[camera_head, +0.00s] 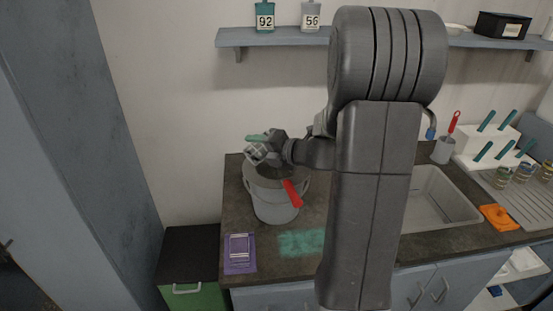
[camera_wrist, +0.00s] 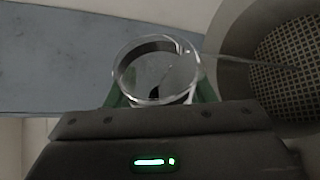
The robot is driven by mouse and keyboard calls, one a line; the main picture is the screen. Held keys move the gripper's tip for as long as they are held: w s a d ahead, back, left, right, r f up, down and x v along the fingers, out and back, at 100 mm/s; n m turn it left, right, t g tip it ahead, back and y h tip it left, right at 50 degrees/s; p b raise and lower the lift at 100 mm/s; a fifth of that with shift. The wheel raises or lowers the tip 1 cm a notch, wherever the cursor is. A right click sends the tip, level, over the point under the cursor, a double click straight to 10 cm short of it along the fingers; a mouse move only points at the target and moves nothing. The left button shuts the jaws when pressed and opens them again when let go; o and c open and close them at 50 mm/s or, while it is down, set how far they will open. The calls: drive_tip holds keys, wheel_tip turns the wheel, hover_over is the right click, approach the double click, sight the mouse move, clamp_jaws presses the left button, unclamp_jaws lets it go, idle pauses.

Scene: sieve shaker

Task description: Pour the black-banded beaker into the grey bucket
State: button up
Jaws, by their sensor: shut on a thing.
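My gripper (camera_head: 262,149), with green fingers, is shut on a clear glass beaker (camera_wrist: 118,72). In the wrist view I look into its round mouth; a dark band shows along the far wall, and some dark and grey matter shows inside. I cannot tell how much it holds. In the head view the beaker is small and partly hidden by the gripper, and seems tilted. The grey bucket (camera_head: 275,210) stands on the counter below my gripper.
A purple packet (camera_head: 240,252) and a teal mat (camera_head: 301,242) lie on the counter in front of the bucket. Right of my arm are a sink (camera_head: 430,200), an orange cloth (camera_head: 499,217) and a rack of glasses (camera_head: 523,172). A shelf (camera_head: 275,37) runs above.

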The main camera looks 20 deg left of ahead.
drive_tip(key=shift+r+m, duration=0.25)
drive_tip(key=shift+m, duration=0.15)
idle(1.4)
drive_tip(key=shift+w+d+r+m+y+p, duration=0.2)
drive_tip(key=shift+r+m+y+p, duration=0.3)
drive_tip(key=shift+p, duration=0.95)
idle(1.3)
drive_tip(key=shift+w+f+m+g+p, duration=0.15)
drive_tip(key=shift+f+m+g+p, duration=0.25)
drive_tip(key=shift+f+m+p, duration=0.3)
idle(1.9)
